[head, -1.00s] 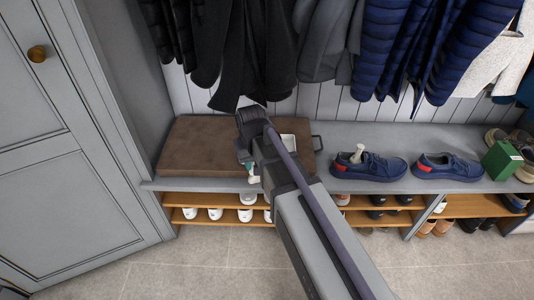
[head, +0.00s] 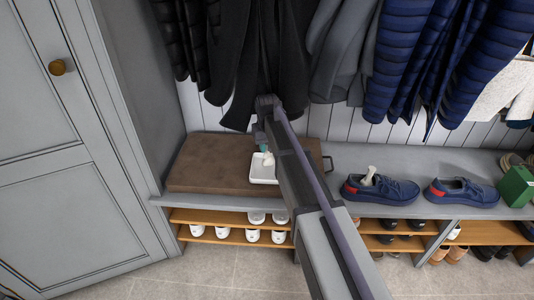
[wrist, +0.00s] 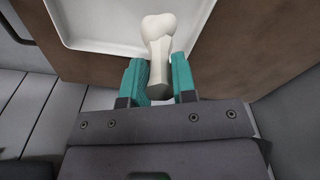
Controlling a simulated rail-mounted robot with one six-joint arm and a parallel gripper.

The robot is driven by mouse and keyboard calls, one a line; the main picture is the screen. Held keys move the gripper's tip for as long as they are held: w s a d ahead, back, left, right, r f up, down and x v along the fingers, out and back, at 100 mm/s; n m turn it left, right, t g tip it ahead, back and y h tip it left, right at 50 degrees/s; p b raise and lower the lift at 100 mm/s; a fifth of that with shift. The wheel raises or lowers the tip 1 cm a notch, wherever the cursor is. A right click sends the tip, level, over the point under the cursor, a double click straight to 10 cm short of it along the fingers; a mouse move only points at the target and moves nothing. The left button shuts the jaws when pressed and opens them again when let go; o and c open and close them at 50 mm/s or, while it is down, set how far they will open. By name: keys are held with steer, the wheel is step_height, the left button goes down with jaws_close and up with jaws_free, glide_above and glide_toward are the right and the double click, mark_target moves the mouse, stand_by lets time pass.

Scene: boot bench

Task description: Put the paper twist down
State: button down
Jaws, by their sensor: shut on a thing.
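The paper twist (wrist: 158,40) is a pale, off-white piece with a lobed, knobbed end. My gripper (wrist: 159,82) is shut on its narrower end, between two teal fingers. In the head view the twist (head: 268,159) is at the white tray (head: 262,181), with my gripper (head: 261,140) above it. In the wrist view its knobbed end overlaps the tray (wrist: 110,30). I cannot tell whether it touches the tray. The tray lies on a brown board or cushion (head: 205,165) on the bench; my arm hides part of it.
Two blue shoes stand on the grey bench to the right; the left shoe (head: 385,190) has a similar pale twist in it. A green box (head: 516,186) is at the far right. Dark coats (head: 235,60) hang close behind my arm. Shoes fill the shelves below.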

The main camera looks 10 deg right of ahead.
step_height(320, 180, down, 3)
steer(key=shift+b, duration=0.75)
steer(key=shift+r, duration=0.25)
steer(key=shift+f, duration=0.15)
steer(key=c, duration=0.9)
jaws_free()
steer(key=r+p, duration=1.2)
steer(key=shift+s+r+p, duration=0.3)
steer(key=shift+s+p, duration=0.1)
steer(key=s+m, duration=0.1)
steer(key=s, duration=2.8)
steer(key=shift+g, duration=0.4)
steer(key=r+p, duration=2)
steer(key=shift+w+d, duration=0.2)
steer(key=shift+d, duration=0.1)
